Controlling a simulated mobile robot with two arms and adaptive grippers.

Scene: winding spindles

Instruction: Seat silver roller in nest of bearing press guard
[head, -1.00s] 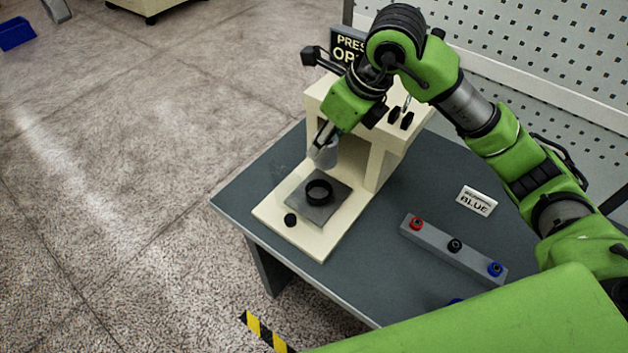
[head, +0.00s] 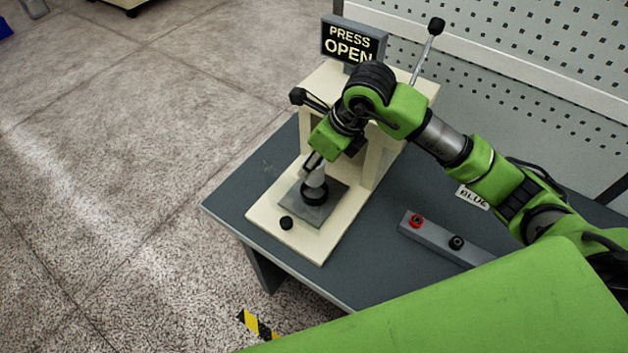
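The silver roller (head: 316,178) is upright at the black ring-shaped nest (head: 314,196), its lower end at the ring's opening. I cannot tell whether it rests on the bottom. The nest sits on a grey plate (head: 330,212) on the cream base of the bearing press (head: 318,243). My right gripper (head: 314,167) comes down from above, with its fingers at the roller's upper part, and looks shut on it. The fingers partly hide the roller. A sign on the press reads "PRESS OPEN" (head: 348,43). My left gripper is not in view.
A black knob (head: 286,223) is on the press base, and a lever (head: 429,45) rises behind. A grey button bar with red (head: 417,221) and black (head: 457,242) buttons lies to the right, near a "BLUE" label (head: 474,197). The table's left part (head: 240,201) is clear.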

